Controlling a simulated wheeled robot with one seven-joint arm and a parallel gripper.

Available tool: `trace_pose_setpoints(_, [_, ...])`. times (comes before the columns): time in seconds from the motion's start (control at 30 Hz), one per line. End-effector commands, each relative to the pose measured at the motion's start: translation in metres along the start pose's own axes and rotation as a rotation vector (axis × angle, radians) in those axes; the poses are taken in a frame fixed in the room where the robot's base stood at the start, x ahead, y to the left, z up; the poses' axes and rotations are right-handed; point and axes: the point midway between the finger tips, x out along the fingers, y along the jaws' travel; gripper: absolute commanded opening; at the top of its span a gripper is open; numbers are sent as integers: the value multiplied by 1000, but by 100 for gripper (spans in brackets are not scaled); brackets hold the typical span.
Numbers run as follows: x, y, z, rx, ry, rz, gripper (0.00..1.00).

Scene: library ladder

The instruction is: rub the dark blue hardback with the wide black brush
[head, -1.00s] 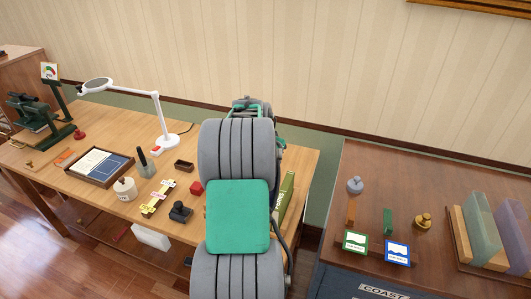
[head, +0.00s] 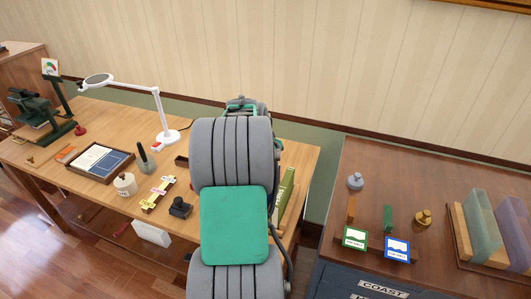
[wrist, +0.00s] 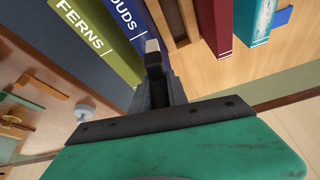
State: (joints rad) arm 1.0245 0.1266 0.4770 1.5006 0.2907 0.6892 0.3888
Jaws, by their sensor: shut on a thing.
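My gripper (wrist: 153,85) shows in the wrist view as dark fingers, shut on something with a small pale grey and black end. This fits the wide black brush, but most of it is hidden and its shape is unclear. Just beyond the fingertips stands a dark blue book (wrist: 118,24), with "OUDS" readable on its spine. A green book (wrist: 85,35) marked "FERNS" is beside it. I cannot tell whether the held thing touches the blue book. In the head view my arm covers the gripper and the blue book; the green book (head: 286,190) shows right of the arm.
A wooden stand, a red book (wrist: 215,25) and a teal book (wrist: 258,20) are right of the gripper in the wrist view. The desk also holds a white lamp (head: 158,110), a tray (head: 75,173) and a black stamp-like object (head: 180,208). A cabinet (head: 385,165) stands right.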

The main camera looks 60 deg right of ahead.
Motion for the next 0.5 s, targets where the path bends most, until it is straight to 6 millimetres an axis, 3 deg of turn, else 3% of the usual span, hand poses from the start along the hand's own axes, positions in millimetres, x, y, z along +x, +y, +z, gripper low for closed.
trace_pose_setpoints(0.5, [-16,10,40,9,-1,4,0])
